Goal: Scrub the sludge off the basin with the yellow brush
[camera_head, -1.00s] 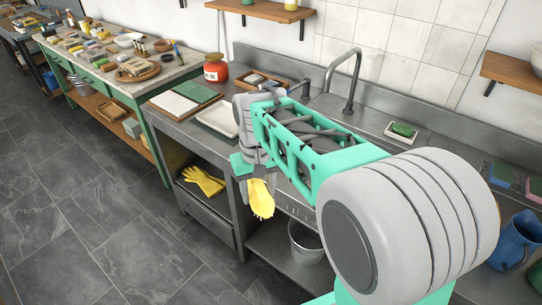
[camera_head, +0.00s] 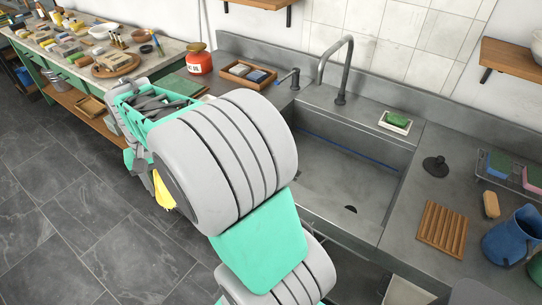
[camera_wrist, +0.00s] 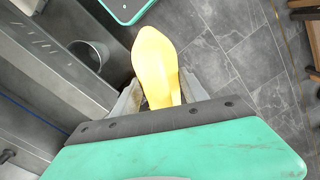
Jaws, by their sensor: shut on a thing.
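The yellow brush (camera_wrist: 155,62) is held in my gripper (camera_wrist: 158,95), which is shut on it with a finger on each side. It points away from the wrist, over the floor in front of the counter. In the head view the brush (camera_head: 162,191) shows as a small yellow piece beside my arm, which hides most of my gripper. The steel basin (camera_head: 340,185) lies to the right of my arm, apart from the brush. A dark patch shows on its floor, perhaps the drain. I cannot make out sludge clearly; my arm hides the basin's left part.
A tall tap (camera_head: 341,75) stands behind the basin. Right of it are a green sponge on a dish (camera_head: 396,122), a black plug (camera_head: 435,166), a wooden rack (camera_head: 442,228) and a blue jug (camera_head: 512,237). A bucket (camera_wrist: 90,55) stands below the counter. The floor is open at left.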

